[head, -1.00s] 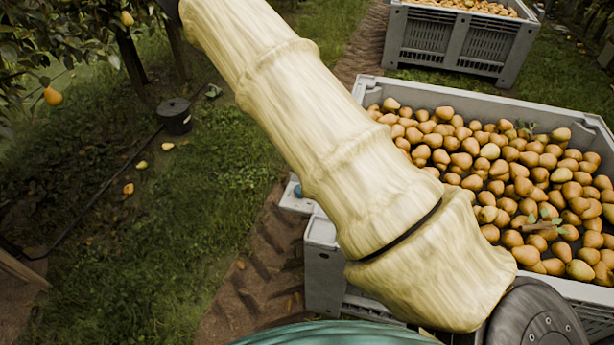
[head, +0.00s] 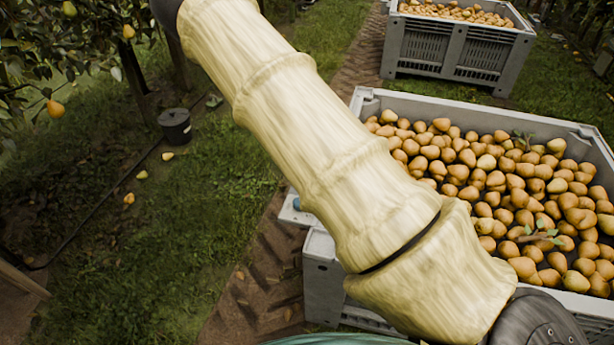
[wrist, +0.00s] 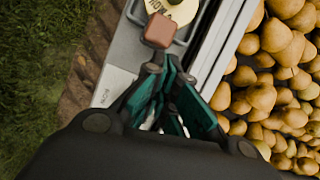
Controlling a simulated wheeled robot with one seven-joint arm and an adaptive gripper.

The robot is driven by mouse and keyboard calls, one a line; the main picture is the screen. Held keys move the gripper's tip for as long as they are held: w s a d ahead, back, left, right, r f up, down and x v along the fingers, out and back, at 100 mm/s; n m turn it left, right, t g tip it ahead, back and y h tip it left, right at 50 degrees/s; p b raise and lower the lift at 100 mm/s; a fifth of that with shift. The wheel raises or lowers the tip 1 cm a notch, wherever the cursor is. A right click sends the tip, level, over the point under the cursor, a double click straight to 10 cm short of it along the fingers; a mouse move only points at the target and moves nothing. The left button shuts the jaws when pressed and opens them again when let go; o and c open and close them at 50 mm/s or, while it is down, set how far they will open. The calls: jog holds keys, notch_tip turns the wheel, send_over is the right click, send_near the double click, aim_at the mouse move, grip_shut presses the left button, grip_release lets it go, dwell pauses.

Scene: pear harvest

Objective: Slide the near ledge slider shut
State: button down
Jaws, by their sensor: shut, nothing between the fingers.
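A grey ledge (wrist: 122,62) runs along the left side of the pear crate in the wrist view. A reddish-brown block (wrist: 158,31), which looks like the slider's knob, stands on it, partly over a round cream tag with lettering. My gripper (wrist: 168,85) is shut and empty, just below the block in the picture. I cannot tell whether they touch. How far the slider is open is not clear. In the head view the ledge (head: 291,213) shows only in part, with a small blue thing on it; my arm hides the rest and my gripper.
The crate (head: 325,270) full of pears is to the right of the ledge. A second pear crate (head: 425,50) stands behind it. A dark bucket (head: 175,126) stands on the grass at left, near a tree. A white label (wrist: 113,88) lies on the ledge.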

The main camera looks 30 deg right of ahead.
jog(key=s+p+v, duration=0.1)
jog(key=p+v, duration=0.2)
jog(key=v, duration=0.3)
jog(key=shift+d+p, duration=0.3)
jog(key=shift+p, duration=0.05)
jog(key=shift+r, duration=0.15)
